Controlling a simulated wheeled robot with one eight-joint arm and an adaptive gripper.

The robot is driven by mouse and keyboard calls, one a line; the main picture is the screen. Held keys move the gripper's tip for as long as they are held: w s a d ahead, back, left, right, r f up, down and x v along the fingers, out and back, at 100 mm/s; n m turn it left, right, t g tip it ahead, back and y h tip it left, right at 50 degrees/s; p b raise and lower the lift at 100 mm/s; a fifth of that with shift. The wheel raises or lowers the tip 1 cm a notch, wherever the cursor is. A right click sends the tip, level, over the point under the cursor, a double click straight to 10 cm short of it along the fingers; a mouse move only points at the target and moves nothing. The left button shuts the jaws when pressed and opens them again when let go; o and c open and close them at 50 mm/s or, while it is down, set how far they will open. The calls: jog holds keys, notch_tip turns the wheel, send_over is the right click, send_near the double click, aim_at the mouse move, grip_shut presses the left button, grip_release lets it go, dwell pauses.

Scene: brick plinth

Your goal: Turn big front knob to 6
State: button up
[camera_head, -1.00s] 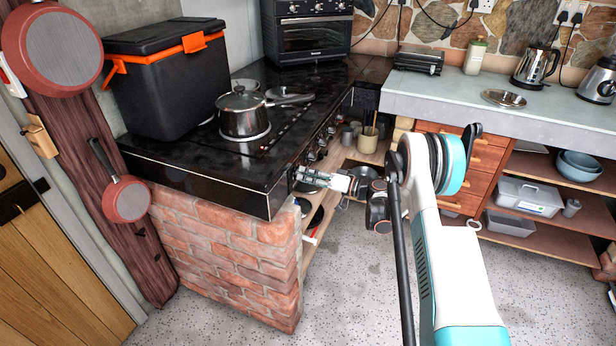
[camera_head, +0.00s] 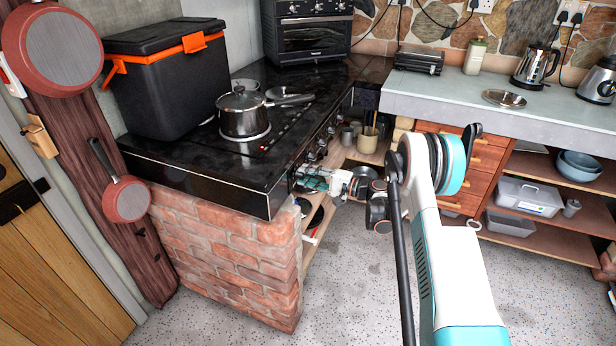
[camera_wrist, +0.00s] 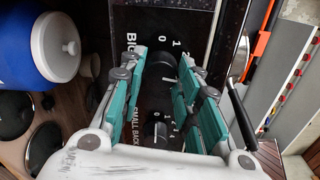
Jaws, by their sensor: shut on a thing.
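My gripper (camera_head: 298,180) is at the front panel of the black stove (camera_head: 190,168), at the near end of its row of knobs. In the wrist view my gripper (camera_wrist: 164,66) has its teal fingers on either side of a dark knob (camera_wrist: 158,72) and is shut on it. A label starting "BIG" and the numbers 0, 1 and 2 show around this knob; the rest of the label is hidden. The knob's pointer setting cannot be read. A second dark knob (camera_wrist: 156,130), labelled "SMALL BACK", lies lower, between the finger bases.
A steel pot (camera_head: 243,115) stands on the stove, beside a black and orange box (camera_head: 165,85). A brick plinth (camera_head: 235,255) supports the stove, with shelves below the knobs. A blue pot with a white lid (camera_wrist: 55,40) shows in the wrist view. The floor at front is clear.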

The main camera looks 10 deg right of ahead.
jog(key=shift+m, duration=7.9)
jog(key=o, duration=1.1)
jog(key=shift+d, duration=0.15)
jog(key=v, duration=1.1)
jog(key=shift+s+d, duration=0.25)
jog(key=shift+d, duration=0.05)
